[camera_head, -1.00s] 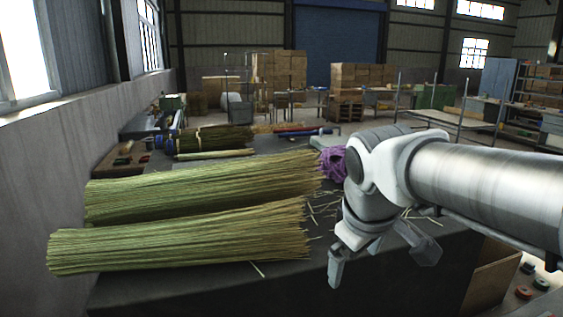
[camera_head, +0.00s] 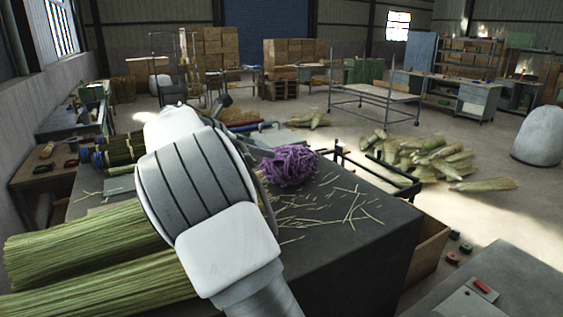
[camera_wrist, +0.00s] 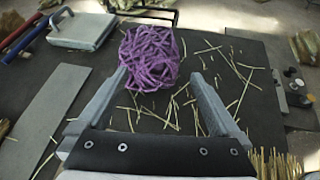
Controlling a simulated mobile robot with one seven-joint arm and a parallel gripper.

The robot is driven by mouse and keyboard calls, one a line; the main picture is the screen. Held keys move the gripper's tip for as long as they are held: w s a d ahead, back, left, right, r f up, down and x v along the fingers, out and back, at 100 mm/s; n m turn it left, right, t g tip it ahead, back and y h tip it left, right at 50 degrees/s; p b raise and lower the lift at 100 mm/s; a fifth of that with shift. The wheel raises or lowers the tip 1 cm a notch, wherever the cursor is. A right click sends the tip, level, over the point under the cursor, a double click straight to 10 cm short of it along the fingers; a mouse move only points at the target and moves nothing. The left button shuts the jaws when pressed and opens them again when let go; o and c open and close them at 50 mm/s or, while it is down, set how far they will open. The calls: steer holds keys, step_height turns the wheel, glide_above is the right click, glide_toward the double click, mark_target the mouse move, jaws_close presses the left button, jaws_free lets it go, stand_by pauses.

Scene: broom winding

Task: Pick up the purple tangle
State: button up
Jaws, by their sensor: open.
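The purple tangle (camera_head: 288,165) is a loose heap of purple strands on the dark table, right of my arm in the head view. In the wrist view the purple tangle (camera_wrist: 150,58) lies just beyond and between my fingertips. My gripper (camera_wrist: 158,78) is open and empty, its two fingers spread wide to either side of the tangle's near edge. I cannot tell the exact height of the fingers above the table.
The dark table (camera_head: 330,250) carries loose straw pieces (camera_head: 340,205) near the tangle. Bundles of green straw (camera_head: 85,245) lie at the left. Blue and red rods (camera_wrist: 35,35) and a grey clamp-like plate (camera_wrist: 82,30) lie to the left in the wrist view.

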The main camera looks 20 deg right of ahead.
steer(key=w+a+n, duration=0.1)
steer(key=w+a, duration=0.1)
steer(key=h+p, duration=0.1)
steer(key=p, duration=0.1)
glide_toward(288, 149)
steer(key=shift+t, duration=0.4)
steer(key=x, duration=0.5)
steer(key=shift+s, duration=0.2)
steer(key=shift+p+x, duration=0.95)
steer(key=shift+x, duration=2)
steer(key=shift+a, duration=0.1)
jaws_close()
